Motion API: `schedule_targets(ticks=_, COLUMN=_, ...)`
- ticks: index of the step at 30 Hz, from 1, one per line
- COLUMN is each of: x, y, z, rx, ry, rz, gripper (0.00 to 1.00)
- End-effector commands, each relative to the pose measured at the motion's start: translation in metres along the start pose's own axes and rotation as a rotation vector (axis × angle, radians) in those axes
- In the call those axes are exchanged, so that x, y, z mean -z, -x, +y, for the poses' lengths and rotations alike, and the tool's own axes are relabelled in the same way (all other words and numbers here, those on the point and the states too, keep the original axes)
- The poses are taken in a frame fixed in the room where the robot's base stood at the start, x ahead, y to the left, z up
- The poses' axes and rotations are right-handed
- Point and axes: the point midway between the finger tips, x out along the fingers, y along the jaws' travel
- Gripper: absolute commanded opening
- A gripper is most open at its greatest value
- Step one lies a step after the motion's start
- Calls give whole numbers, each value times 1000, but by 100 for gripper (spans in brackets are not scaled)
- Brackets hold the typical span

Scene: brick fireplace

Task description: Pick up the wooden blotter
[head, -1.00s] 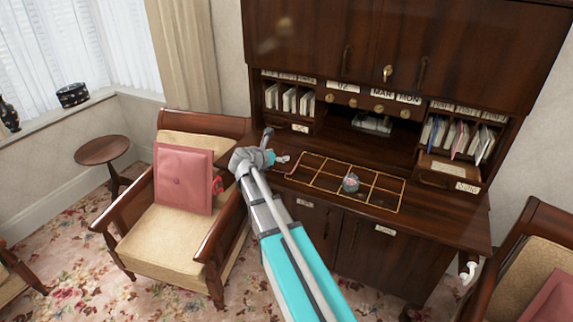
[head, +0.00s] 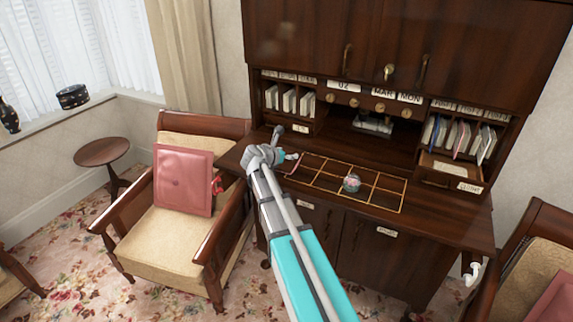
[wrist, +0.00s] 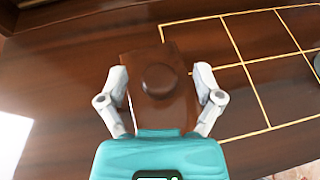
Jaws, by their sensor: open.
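The wooden blotter (wrist: 158,78) is a dark brown block with a round knob on top. In the wrist view it lies on the desk top (wrist: 50,75), just left of the gold-lined grid. My gripper (wrist: 161,73) is open, with one grey finger on each side of the blotter. I cannot tell whether the fingers touch it. The near end of the blotter is hidden by my teal gripper body. In the head view my gripper (head: 290,160) is over the desk's left part, and I cannot make out the blotter there.
The gold grid (head: 330,178) on the desk holds a small round glass object (head: 351,183). Pigeonholes with papers (head: 463,140) line the desk's back. An armchair (head: 180,240) with a pink cushion (head: 184,180) stands to the left, and a small round table (head: 102,152) beyond it.

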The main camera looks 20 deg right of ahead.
Motion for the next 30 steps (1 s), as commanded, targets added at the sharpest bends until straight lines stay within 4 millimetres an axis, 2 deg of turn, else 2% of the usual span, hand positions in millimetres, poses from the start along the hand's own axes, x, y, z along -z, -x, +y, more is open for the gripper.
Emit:
schedule_targets(ticks=11, x=0, y=0, z=0, rx=0, ry=0, rz=0, gripper=84)
schedule_targets(ticks=24, x=0, y=0, z=0, rx=0, ry=-1, rz=0, gripper=3)
schedule_targets(ticks=25, x=0, y=0, z=0, rx=0, ry=-1, rz=0, gripper=0)
schedule_targets(ticks=30, x=0, y=0, z=0, rx=0, ry=0, rz=0, gripper=0)
